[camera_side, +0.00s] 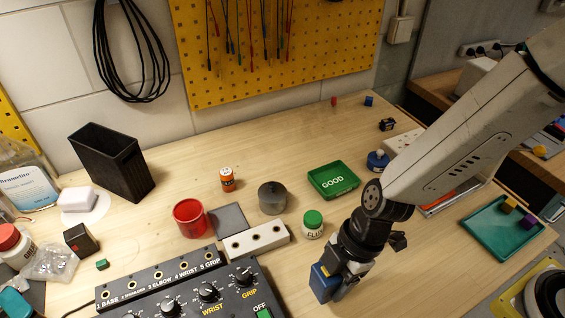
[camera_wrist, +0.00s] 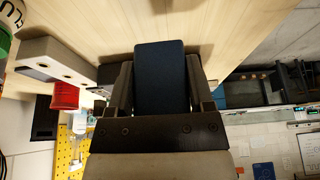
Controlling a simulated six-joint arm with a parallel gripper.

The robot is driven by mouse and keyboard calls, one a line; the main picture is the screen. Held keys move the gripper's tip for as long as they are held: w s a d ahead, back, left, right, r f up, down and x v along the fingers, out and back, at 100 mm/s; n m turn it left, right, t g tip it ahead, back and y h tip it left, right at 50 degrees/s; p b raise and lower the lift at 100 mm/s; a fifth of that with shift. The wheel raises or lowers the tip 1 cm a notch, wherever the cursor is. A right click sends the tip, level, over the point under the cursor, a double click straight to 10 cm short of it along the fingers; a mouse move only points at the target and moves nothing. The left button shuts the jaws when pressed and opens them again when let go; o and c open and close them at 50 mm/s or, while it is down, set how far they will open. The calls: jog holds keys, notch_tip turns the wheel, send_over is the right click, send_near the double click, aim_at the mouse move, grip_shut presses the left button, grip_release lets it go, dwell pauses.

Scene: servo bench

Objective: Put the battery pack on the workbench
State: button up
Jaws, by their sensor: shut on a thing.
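A dark blue block with a thin yellow stripe, which I take for the battery pack (camera_side: 322,284), is between the fingers of my gripper (camera_side: 341,283). In the wrist view the battery pack (camera_wrist: 160,70) shows as a plain dark blue face with a finger on each side. My gripper is shut on it and points down over the front of the wooden workbench (camera_side: 300,150). I cannot tell whether the pack's lower end touches the bench top.
A green-capped flux jar (camera_side: 313,226) and a white block with holes (camera_side: 255,241) stand to the left of my gripper. The black control box (camera_side: 200,288) is at front left. A green GOOD tray (camera_side: 334,181) lies behind. Bare wood lies around the gripper.

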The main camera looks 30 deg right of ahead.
aim_at(330, 287)
jog(key=shift+f, duration=0.2)
jog(key=shift+f, duration=1.65)
jog(key=o, duration=1.3)
jog(key=shift+f, duration=0.15)
jog(key=shift+r, duration=0.25)
jog(key=shift+v, duration=5.95)
jog(key=shift+f, duration=0.1)
